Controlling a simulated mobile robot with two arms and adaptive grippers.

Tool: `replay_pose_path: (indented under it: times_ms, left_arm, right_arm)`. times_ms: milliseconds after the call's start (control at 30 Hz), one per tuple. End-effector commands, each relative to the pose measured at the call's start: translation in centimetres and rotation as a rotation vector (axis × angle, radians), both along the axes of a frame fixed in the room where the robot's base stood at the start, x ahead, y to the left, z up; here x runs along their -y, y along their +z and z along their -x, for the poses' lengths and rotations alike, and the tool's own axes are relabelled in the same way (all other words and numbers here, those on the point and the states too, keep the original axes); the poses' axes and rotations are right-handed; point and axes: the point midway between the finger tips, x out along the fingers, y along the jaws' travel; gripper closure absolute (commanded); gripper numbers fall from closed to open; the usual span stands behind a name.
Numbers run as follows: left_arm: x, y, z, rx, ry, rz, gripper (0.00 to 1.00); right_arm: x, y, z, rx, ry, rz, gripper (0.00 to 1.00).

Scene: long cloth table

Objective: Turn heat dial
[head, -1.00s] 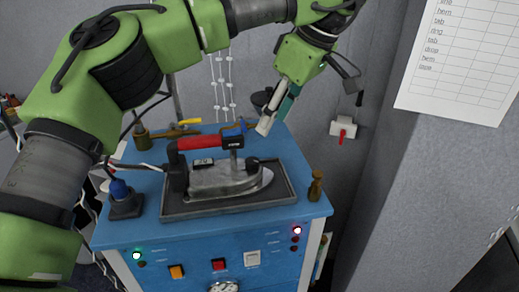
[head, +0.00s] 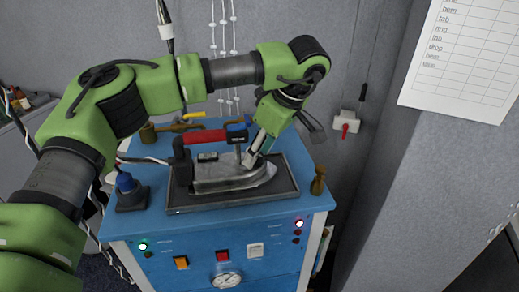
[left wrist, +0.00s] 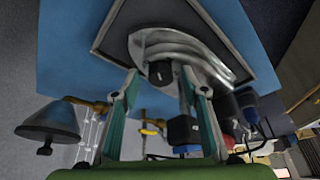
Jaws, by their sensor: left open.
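A steel iron (head: 215,177) with a red, black and blue handle (head: 203,137) rests on a dark tray (head: 235,203) on the blue cabinet. In the left wrist view a black knob with a pale mark (left wrist: 161,73), seemingly the heat dial, sits on the iron (left wrist: 215,62). My left gripper (head: 252,160) points down at the front of the iron. In the left wrist view its two fingertips (left wrist: 160,82) are apart on either side of the knob, with no clear contact. In the head view the knob is hard to make out. My right gripper is not in view.
The blue cabinet (head: 200,243) has lit buttons and a gauge (head: 227,281) on its front. A brass piece (head: 318,180) stands at the right, a blue-topped black item (head: 127,190) at the left. A grey wall lies behind, with a red-levered switch box (head: 346,123).

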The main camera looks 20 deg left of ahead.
Motion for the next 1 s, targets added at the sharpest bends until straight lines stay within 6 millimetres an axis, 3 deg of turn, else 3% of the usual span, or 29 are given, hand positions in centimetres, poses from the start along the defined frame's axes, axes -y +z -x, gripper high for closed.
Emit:
replay_pose_path:
  times_ms: [67, 200, 233, 633, 1000]
  left_arm:
    - [0.0, 0.0, 0.0, 0.000, 0.000, 0.000, 0.60]
    - [0.0, 0.0, 0.0, 0.000, 0.000, 0.000, 0.93]
    - [0.0, 0.0, 0.0, 0.000, 0.000, 0.000, 0.98]
    - [0.1, 0.1, -0.1, -0.001, 0.052, 0.001, 0.98]
    - [0.1, 0.2, -0.3, -0.002, 0.311, -0.001, 0.98]
  right_arm:
    - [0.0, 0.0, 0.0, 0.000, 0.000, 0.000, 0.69]
    - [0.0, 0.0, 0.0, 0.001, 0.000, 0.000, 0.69]
    - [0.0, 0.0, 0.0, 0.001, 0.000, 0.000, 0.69]
    - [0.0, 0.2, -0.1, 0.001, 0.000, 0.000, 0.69]
    - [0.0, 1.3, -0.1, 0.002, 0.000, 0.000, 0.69]
